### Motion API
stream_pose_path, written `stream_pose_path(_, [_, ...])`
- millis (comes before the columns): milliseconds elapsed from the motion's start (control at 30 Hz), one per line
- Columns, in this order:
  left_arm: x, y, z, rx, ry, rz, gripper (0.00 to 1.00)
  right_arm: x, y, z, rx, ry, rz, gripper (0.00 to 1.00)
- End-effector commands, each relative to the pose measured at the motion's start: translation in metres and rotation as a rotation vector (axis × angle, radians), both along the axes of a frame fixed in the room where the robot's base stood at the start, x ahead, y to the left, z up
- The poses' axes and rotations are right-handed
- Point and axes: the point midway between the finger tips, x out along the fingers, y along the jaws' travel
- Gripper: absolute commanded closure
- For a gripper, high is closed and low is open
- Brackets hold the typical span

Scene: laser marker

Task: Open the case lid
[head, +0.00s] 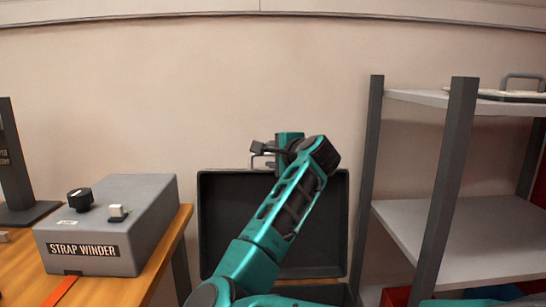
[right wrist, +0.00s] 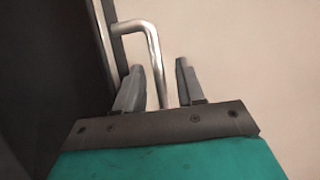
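The black case lid (head: 225,215) stands upright in the head view, its dark recessed inside facing me. Its metal handle (head: 257,160) sticks up at the top edge. My right gripper (head: 262,150) is at that handle, with my arm crossing in front of the lid. In the right wrist view, the bent handle (right wrist: 154,55) runs down between the two fingers of the gripper (right wrist: 158,75). The fingers are apart, with a visible gap between the handle and the right finger. The lid's dark side (right wrist: 40,70) fills the left. The case base is mostly hidden. My left gripper is not in view.
A grey strap winder (head: 140,205) stands on a wooden table (head: 115,290) at left. A shelf unit with grey posts (head: 445,190) stands close at right, with a handled item (head: 515,95) on its top shelf. A plain wall is behind.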

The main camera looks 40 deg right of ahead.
Motion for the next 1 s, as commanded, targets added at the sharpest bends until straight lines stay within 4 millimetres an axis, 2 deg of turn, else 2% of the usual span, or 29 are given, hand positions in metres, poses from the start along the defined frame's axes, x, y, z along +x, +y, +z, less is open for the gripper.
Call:
stream_pose_path(367, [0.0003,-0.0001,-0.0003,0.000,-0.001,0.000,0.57,0.0055,-0.0016,-0.0013,0.000,0.000,0.000,0.62])
stream_pose_path(767, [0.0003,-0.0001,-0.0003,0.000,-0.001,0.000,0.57,0.0052,-0.0015,-0.0013,0.000,0.000,0.000,0.98])
stream_pose_path(1000, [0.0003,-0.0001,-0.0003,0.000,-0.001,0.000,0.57,0.0052,-0.0015,-0.0014,0.000,0.000,0.000,1.00])
